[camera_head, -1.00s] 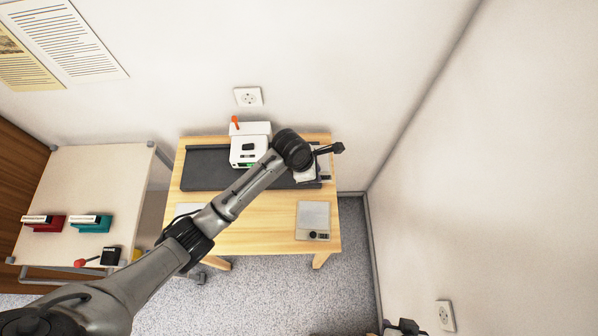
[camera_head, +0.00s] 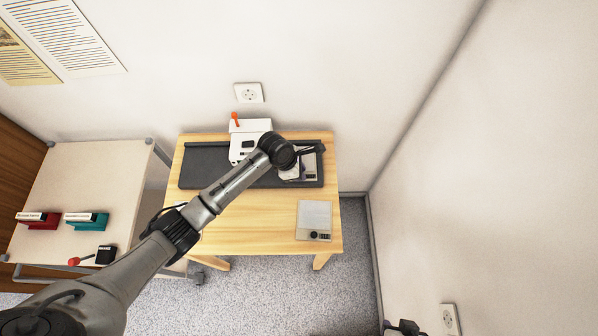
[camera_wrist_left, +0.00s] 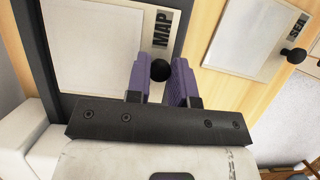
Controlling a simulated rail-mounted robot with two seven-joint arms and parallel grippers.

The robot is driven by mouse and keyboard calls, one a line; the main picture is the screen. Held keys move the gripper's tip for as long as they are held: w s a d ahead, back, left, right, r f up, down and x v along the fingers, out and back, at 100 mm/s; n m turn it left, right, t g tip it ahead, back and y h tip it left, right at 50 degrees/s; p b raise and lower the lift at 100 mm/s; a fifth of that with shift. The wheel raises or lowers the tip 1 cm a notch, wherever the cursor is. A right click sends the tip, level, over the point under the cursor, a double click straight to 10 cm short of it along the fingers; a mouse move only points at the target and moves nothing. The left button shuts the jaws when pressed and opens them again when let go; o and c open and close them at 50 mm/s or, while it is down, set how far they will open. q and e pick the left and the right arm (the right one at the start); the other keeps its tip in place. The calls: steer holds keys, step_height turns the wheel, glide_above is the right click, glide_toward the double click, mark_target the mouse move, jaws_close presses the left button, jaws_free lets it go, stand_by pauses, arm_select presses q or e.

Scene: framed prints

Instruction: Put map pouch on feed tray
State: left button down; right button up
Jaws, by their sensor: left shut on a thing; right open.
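The map pouch, a pale flat panel with a dark "MAP" label and a black knob, shows in the left wrist view (camera_wrist_left: 95,45). In the head view the pouch (camera_head: 311,164) is partly hidden by my left arm, over the right end of the dark feed tray (camera_head: 205,170). My left gripper (camera_wrist_left: 160,72) has its purple fingers shut on the pouch's black knob. The pouch appears to lie flat within the tray's dark edge; contact beneath it is hidden.
A second pouch (camera_head: 314,214), labelled "SEA", lies on the wooden table (camera_head: 250,235) at front right. A side cart (camera_head: 90,180) at left holds red and teal items. The table's front middle is bare.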

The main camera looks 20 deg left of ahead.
arm_select(q)
steer(key=c, duration=1.4)
jaws_free()
steer(key=o, duration=0.4)
steer(key=shift+r, duration=0.2)
steer(key=p+v, duration=0.3)
steer(key=v, duration=0.8)
steer(key=shift+a+r, duration=0.25)
steer(key=shift+r, duration=0.1)
